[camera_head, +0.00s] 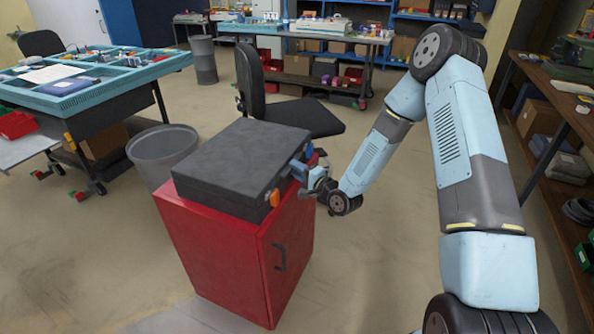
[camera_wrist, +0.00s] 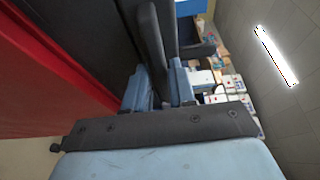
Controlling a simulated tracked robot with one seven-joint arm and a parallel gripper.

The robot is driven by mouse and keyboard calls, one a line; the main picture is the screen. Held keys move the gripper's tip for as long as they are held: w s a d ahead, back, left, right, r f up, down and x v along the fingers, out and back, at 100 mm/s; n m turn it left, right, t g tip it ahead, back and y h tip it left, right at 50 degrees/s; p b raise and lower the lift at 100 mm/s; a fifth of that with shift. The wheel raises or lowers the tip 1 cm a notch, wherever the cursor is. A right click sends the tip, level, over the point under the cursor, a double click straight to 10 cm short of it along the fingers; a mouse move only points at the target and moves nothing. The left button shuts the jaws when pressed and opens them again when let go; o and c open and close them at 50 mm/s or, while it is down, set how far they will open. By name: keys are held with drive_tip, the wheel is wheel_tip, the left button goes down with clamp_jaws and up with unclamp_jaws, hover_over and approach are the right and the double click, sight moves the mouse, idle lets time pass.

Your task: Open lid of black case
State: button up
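The black case (camera_head: 240,160) lies flat on top of a red cabinet (camera_head: 215,245), with its lid down. An orange latch (camera_head: 274,199) shows on its right-facing side. My gripper (camera_head: 304,170) is at that same side, beyond the orange latch, close against the case. In the wrist view the dark case side (camera_wrist: 80,35) fills the upper left. The blue finger parts of my gripper (camera_wrist: 160,85) stand apart, with dark bar-like shapes at and above them. I cannot tell whether these are fingertips or a case handle, nor whether anything is gripped.
A black chair (camera_head: 290,110) stands right behind the case. A grey bin (camera_head: 160,152) is close to the cabinet's left. A workbench with blue trays (camera_head: 90,80) is at left, and shelving (camera_head: 560,130) at right. The floor in front is clear.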

clamp_jaws()
drive_tip(key=shift+d, duration=0.1)
idle(0.3)
